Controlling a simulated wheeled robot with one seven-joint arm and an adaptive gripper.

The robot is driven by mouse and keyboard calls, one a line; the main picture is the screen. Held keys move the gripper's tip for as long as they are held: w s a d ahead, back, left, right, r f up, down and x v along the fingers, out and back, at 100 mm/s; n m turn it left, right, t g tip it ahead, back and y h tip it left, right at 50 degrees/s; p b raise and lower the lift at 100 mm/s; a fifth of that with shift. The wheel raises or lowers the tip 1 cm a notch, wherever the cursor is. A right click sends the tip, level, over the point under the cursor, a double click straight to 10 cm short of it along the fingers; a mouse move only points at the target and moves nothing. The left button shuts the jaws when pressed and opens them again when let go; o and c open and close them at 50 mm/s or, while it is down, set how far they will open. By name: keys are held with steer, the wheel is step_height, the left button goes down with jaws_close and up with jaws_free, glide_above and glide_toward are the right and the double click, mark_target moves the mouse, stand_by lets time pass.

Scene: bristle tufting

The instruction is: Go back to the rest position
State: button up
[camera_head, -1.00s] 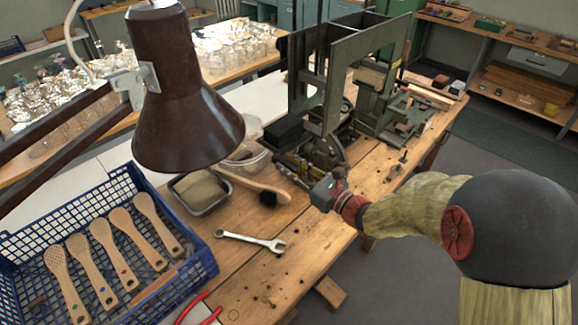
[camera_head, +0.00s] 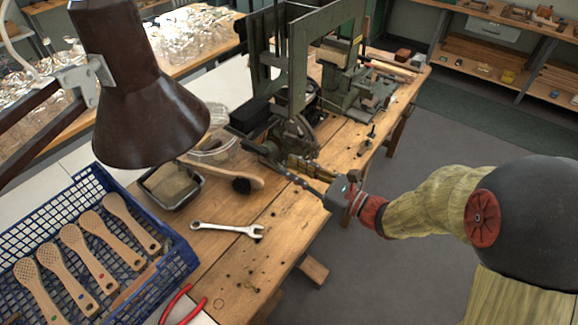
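My gripper (camera_head: 262,150) reaches in from the right on my yellow-sleeved arm, over the bench edge. Its dark fingers point left toward the foot of the green tufting machine (camera_head: 318,62). The fingers are small and blend with the machine's dark parts, so I cannot tell whether they are open, touch anything or hold something. A wooden brush with a dark bristle tuft (camera_head: 241,185) lies on the bench to the left of my gripper, with its handle across a grey tray (camera_head: 172,188).
A blue crate (camera_head: 182,262) with several wooden brush bodies stands at the left. A brown lamp (camera_head: 150,110) hangs above it. A wrench (camera_head: 228,228) and red-handled pliers (camera_head: 178,303) lie on the wooden bench (camera_head: 262,262). Open floor (camera_head: 400,270) lies right of the bench.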

stand_by(0.4)
steer(key=s+f+n+g+h, duration=0.3)
steer(key=s+f+n+g, duration=0.15)
steer(key=s+n, duration=0.45)
steer(key=s+f+n+g+h, duration=0.2)
steer(key=s+f+n+g, duration=0.3)
steer(key=s, duration=0.5)
steer(key=s+d+r+n+h, duration=0.2)
steer(key=d+r+n+h, duration=0.15)
steer(key=d, duration=0.25)
steer(key=s+d+r+n+h, duration=0.2)
steer(key=d+n+h, duration=0.1)
steer(key=d+n, duration=0.25)
steer(key=d+r+n+t+h+p, duration=0.1)
steer(key=d+r+t, duration=0.3)
steer(key=r, duration=0.7)
steer(key=shift+w+n+h, duration=0.15)
steer(key=shift+n+h, duration=0.65)
steer(key=shift+h, duration=0.05)
